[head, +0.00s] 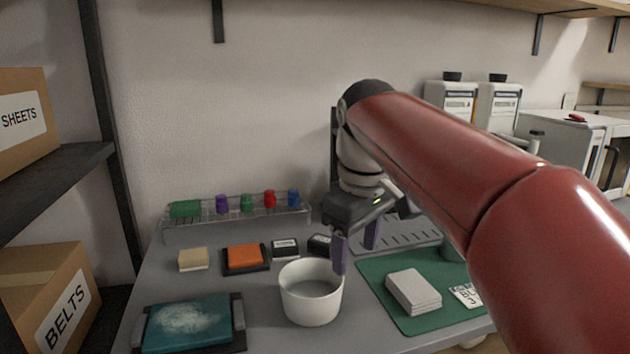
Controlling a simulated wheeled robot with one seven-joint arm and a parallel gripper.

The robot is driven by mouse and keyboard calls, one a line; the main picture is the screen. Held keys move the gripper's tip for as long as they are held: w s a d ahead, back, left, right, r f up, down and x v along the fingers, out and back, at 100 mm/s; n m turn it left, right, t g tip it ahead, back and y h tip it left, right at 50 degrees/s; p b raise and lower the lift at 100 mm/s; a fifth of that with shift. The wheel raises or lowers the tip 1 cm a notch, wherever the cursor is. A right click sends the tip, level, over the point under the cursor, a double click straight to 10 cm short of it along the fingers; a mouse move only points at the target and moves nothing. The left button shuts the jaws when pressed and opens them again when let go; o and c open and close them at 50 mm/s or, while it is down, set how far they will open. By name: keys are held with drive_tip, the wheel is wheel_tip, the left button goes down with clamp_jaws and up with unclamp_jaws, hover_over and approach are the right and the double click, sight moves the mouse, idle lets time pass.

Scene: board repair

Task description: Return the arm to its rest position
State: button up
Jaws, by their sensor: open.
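My gripper (355,256) hangs over the workbench with its two purple-grey fingers apart and nothing between them. It points downward at the back right of a white bowl (311,305). The left fingertip overlaps the bowl's rim in the picture; I cannot tell whether it touches. My red arm reaches in from the lower right and hides part of the bench and a grey tray behind it.
A green mat (377,279) bears a stack of white cards (413,289). A teal board in a dark frame (187,324), an orange block (244,256) and a beige sponge (193,259) lie left. A wire rack (236,222) with coloured caps stands behind. Boxed shelves flank the left.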

drive_tip(key=s+d+f+m+t, duration=0.2)
drive_tip(key=s+d+f+m, duration=0.2)
drive_tip(key=s+f, duration=0.4)
drive_tip(key=s+d+f+m+t, duration=0.2)
drive_tip(key=s+d+f+m, duration=0.3)
drive_tip(key=s+f, duration=0.3)
drive_tip(key=shift+f, duration=0.2)
